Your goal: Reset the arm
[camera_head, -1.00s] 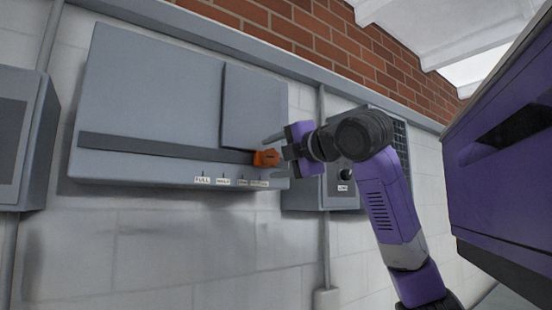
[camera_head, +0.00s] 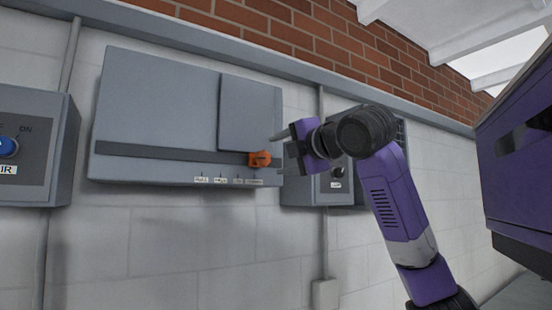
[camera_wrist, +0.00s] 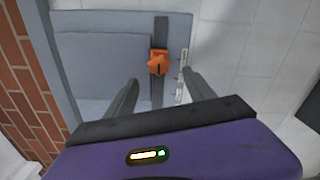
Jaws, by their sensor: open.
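My gripper (camera_head: 277,155) is open and empty in the head view, its two grey fingers pointing left toward the grey wall panel (camera_head: 150,115). An orange slider knob (camera_head: 259,158) sits at the right end of the dark horizontal slot (camera_head: 170,152), just beyond the fingertips. In the wrist view the orange knob (camera_wrist: 158,62) shows ahead, between and beyond the two spread fingers (camera_wrist: 158,88), and apart from them. My purple arm is bent, reaching up from the lower right.
Small white labels (camera_head: 220,181) line the panel's lower edge. A grey box with a blue knob (camera_head: 8,147) is at the left. Another grey box with a dark knob (camera_head: 338,172) is partly behind my arm. A large purple body (camera_head: 525,165) stands at the right.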

